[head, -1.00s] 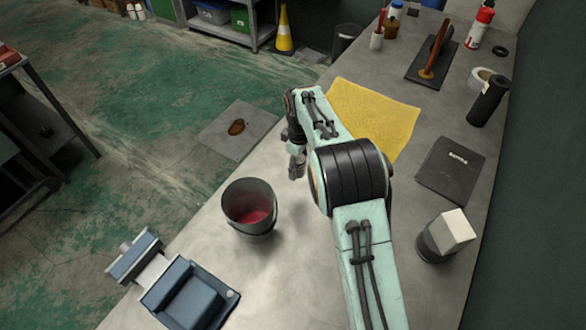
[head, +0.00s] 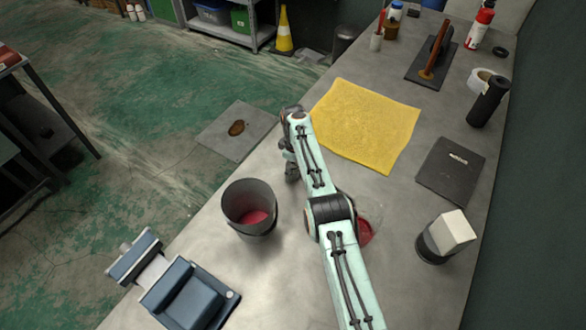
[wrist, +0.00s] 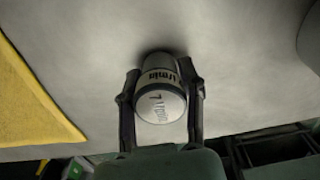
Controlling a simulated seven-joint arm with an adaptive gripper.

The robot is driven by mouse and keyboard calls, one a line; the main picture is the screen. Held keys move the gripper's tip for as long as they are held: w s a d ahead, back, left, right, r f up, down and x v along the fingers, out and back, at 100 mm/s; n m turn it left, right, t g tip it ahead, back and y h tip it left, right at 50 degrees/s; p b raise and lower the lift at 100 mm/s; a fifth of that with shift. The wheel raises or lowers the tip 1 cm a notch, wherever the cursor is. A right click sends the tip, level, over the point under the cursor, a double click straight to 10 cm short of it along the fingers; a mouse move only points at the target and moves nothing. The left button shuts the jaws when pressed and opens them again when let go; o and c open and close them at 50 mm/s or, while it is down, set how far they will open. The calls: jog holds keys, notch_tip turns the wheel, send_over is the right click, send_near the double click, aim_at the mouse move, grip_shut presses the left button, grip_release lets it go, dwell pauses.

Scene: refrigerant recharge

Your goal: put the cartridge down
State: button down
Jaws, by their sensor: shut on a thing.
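The cartridge (wrist: 161,106) is a pale cylinder with a dark band and printed lettering, seen end-on in the wrist view. My gripper (wrist: 162,92) is shut on it, with one dark finger on each side. A dark shadow lies on the grey tabletop just beyond the cartridge; I cannot tell whether it touches the surface. In the head view my gripper (head: 292,172) points down over the table's left edge area, between the bucket and the yellow cloth. The cartridge cannot be made out there.
A dark bucket (head: 233,212) with red inside stands left of my gripper. A yellow cloth (head: 366,125) lies behind it, also in the wrist view (wrist: 30,105). A blue vise (head: 185,290) is front left. A red item (head: 365,232) is partly hidden by my arm. Bare tabletop (head: 395,195) lies right.

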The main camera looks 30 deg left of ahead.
jog(key=c, duration=0.7)
grip_release()
jog(key=shift+f, duration=0.15)
jog(key=shift+o, duration=0.2)
notch_tip(320, 180, up, 12)
jog(key=shift+r, duration=0.2)
